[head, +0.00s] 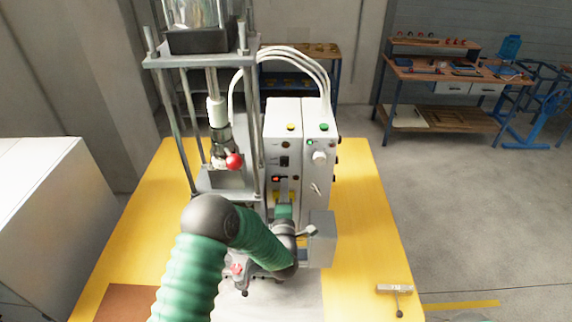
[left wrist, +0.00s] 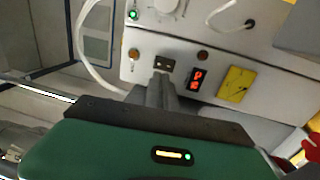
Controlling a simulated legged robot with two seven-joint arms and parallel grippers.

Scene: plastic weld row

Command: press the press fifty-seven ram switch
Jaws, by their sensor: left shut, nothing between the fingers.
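The press (head: 205,120) stands on the yellow table, with a white control box (head: 283,125) on its right. My left arm reaches up to this box, and my left gripper (head: 284,188) is in front of its lower face. In the left wrist view the shut, empty fingers (left wrist: 162,84) point at a small dark switch (left wrist: 164,64) on the white panel. The fingertips overlap its lower edge; I cannot tell whether they touch. A lit red display (left wrist: 197,79) is just right of the fingers. No readable label shows which switch is the ram switch. My right gripper is out of view.
The panel also has an amber button (left wrist: 134,54), a dark red button (left wrist: 203,55) and a yellow plate (left wrist: 237,84). White hoses (head: 300,60) arch above the boxes. A grey box (head: 321,240) is close right of my gripper. A metal tool (head: 394,289) lies at the table's front right.

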